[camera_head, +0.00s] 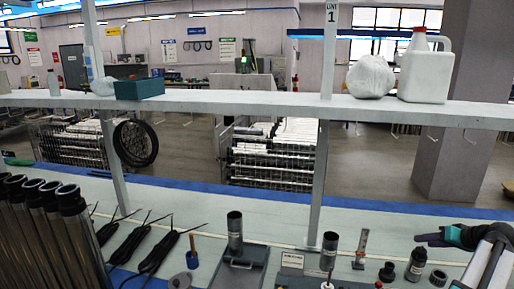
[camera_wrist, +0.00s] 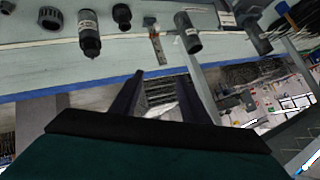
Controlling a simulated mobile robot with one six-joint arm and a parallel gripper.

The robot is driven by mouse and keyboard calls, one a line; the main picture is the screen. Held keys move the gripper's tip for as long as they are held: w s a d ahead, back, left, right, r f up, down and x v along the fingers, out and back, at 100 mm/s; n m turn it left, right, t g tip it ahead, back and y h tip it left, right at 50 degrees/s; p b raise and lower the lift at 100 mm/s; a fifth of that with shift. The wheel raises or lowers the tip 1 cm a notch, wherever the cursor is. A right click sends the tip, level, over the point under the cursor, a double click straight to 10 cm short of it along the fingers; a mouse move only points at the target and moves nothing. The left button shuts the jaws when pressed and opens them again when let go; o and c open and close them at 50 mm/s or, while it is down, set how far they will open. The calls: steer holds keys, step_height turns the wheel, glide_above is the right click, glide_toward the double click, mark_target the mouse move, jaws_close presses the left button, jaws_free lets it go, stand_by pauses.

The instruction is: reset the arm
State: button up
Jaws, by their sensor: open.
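My gripper (camera_head: 432,238) is at the right of the head view, above the bench, with its dark fingers pointing left. In the wrist view, my gripper (camera_wrist: 160,88) shows two dark fingers spread apart with nothing between them. My arm comes in from the lower right of the head view. Several dark pump tubes (camera_head: 70,215) stand in a row at the left. One short grey tube (camera_head: 235,232) stands upright in a dark fixture (camera_head: 238,265) on the bench. Another grey cylinder (camera_head: 329,250) stands to its right; it also shows in the wrist view (camera_wrist: 187,32).
A white shelf (camera_head: 240,104) spans above the bench on posts, holding a white jug (camera_head: 424,70), a white bag (camera_head: 371,77) and a teal box (camera_head: 139,89). Black cables (camera_head: 157,250) lie on the bench. A dark bottle (camera_head: 416,264) and black ring (camera_head: 438,277) stand below my gripper.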

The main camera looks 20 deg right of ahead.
steer(key=w+a+f+n+g+y, duration=0.1)
steer(key=w+a+f+g, duration=0.1)
steer(key=w+a+f, duration=0.7)
steer(key=w+a+f+n+g+y, duration=0.1)
steer(key=w+a+f, duration=0.3)
steer(key=a, duration=0.9)
steer(key=w+a+f+n+g+y, duration=0.1)
steer(key=w+a+f+g+y, duration=0.1)
steer(key=w+a+f, duration=0.5)
steer(key=s+a+f+n+g+h, duration=0.15)
steer(key=a+f, duration=0.25)
steer(key=a, duration=0.9)
steer(key=s+a+f+n+g, duration=0.1)
steer(key=a+f+g, duration=0.15)
steer(key=a, duration=1.05)
steer(key=s+a+f+n+g+h, duration=0.15)
steer(key=a+f, duration=0.25)
steer(key=a, duration=0.9)
steer(key=s+f+g+b, duration=0.1)
steer(key=s+f+b, duration=0.4)
steer(key=s+f, duration=0.3)
steer(key=s+f+g+b, duration=0.2)
steer(key=s+f+b, duration=0.3)
steer(key=f, duration=1)
steer(key=s+f+g+b, duration=0.1)
steer(key=s+f+b, duration=0.4)
steer(key=s+f, duration=0.6)
steer(key=shift+s+a+f+g+b, duration=0.25)
steer(key=shift+s+f+g+b, duration=0.15)
steer(key=shift+s, duration=0.15)
